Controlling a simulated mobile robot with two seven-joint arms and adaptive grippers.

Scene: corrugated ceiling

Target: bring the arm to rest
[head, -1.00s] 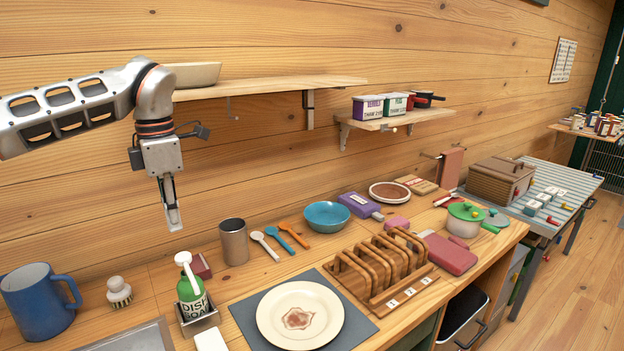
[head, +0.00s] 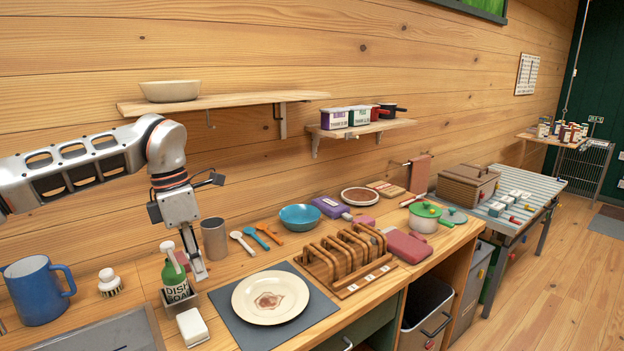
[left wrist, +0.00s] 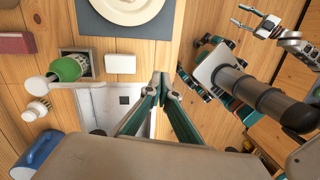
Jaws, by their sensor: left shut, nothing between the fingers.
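My left gripper (head: 201,276) points down over the counter, beside the green soap bottle (head: 176,281) in the head view. Its fingers are closed together with nothing between them; they also show in the left wrist view (left wrist: 160,84). There they appear above the edge of the sink, and the soap bottle (left wrist: 66,69) stands apart to their left. My left arm (head: 75,168) reaches in from the left. My right gripper (left wrist: 262,22) shows at the upper right of the left wrist view, with its fingers apart and empty. It is not in the head view.
A blue mug (head: 35,292), metal cup (head: 214,239), white plate (head: 270,298) and toast rack (head: 345,258) stand around on the counter. A shelf (head: 240,99) with a bowl (head: 170,91) juts from the wall behind the arm.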

